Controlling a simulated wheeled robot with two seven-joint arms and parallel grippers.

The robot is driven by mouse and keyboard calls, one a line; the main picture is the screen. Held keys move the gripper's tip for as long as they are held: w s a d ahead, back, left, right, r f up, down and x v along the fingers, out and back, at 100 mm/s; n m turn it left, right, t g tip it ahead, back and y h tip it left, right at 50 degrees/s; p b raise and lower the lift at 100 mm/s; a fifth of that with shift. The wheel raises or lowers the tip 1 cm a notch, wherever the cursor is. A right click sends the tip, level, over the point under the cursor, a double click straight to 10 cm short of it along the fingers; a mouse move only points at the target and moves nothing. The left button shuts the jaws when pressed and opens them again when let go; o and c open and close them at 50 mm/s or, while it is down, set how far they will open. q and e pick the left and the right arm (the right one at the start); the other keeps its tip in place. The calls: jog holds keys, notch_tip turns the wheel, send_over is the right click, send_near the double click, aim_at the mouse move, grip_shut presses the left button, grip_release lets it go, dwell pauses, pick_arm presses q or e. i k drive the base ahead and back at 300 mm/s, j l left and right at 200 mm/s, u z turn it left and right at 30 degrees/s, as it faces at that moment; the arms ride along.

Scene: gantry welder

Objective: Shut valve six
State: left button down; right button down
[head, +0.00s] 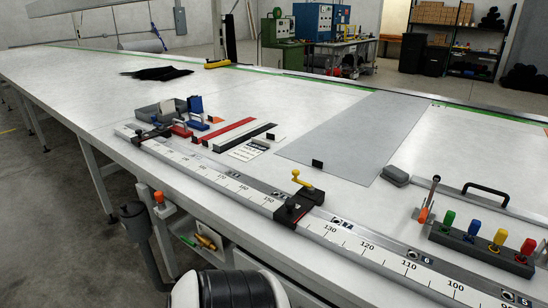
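A plate marked 6 (427,259) with a small dark round fitting lies on the ruler rail along the table's front edge, at the lower right. Whether this fitting is valve six, and whether it is open or shut, I cannot tell. Similar plates marked 7 (348,226) and 5 (524,302) lie to either side. A dark clamp block (299,206) with a yellow lever (300,179) sits on the rail left of plate 7. Neither of my grippers shows in the head view.
A dark block with green, blue, yellow and red knobs (483,245) stands behind plate 6, beside an upright metal lever with an orange part (428,201). A black handle (486,190) lies behind. A grey sheet (355,130) covers mid-table. Tools and a tray (160,110) stand left.

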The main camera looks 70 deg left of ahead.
aim_at(194, 245)
jog(key=u, duration=1.9)
jog(key=i+j+u, duration=0.1)
jog(key=j+u, duration=0.3)
jog(key=i+j+u, duration=0.2)
jog(key=j+u, duration=0.25)
